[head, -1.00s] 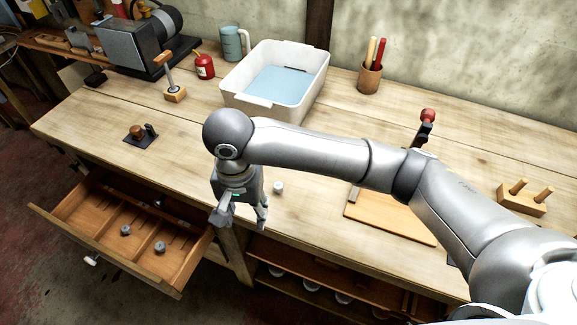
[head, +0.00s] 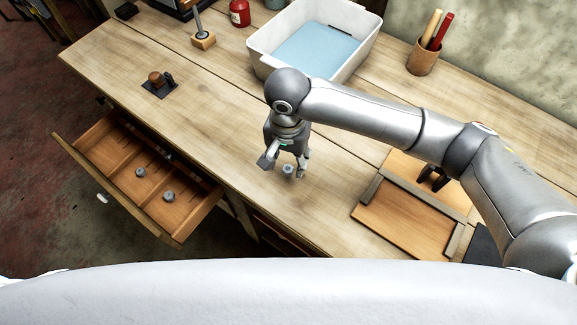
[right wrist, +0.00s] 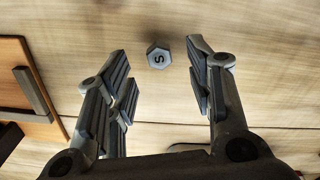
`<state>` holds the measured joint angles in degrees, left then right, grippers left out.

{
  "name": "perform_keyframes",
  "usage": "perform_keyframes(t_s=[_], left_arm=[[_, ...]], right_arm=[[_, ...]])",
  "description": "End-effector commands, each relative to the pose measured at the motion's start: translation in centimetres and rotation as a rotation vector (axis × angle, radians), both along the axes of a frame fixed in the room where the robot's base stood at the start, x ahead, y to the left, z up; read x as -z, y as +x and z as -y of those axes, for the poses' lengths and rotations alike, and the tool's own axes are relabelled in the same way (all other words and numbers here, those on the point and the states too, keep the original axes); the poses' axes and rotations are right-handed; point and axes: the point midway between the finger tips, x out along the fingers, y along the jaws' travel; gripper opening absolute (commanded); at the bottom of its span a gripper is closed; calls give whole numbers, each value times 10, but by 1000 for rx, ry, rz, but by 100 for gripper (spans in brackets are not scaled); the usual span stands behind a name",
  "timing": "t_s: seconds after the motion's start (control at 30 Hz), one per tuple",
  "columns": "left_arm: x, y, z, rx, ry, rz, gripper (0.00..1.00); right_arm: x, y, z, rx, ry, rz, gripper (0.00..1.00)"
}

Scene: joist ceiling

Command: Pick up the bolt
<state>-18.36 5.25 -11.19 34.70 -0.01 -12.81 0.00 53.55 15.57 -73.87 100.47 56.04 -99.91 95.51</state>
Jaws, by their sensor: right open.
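A small grey bolt (head: 287,169) stands on the workbench top near the front edge, head up. In the right wrist view its hexagonal head (right wrist: 158,57) carries a dark mark like an S. My right gripper (head: 282,168) points down over the bolt, open, one finger on each side. In the right wrist view the bolt shows between and slightly beyond the open fingertips (right wrist: 157,50), with gaps on both sides. Two similar grey bolts lie in the open drawer, one (head: 140,172) farther left and one (head: 169,196) nearer. My left gripper is not in view.
The open drawer (head: 185,226) juts out at the left. A wooden tray board (head: 405,218) with raised edges lies right of the gripper. A white bin (head: 262,62), a red-capped bottle and a pen cup (head: 421,62) stand behind. The bench around the bolt is clear.

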Motion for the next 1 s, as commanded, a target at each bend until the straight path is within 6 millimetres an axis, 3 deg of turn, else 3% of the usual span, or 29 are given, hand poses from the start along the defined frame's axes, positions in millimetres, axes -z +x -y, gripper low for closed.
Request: perform_keyframes(t_s=[0.33,0.63,1.0], left_arm=[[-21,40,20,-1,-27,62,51],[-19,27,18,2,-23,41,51],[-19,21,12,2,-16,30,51]], right_arm=[[45,3,3,0,-3,-2,48],[51,3,2,-1,0,0,48],[50,4,2,-1,-1,0,1]])
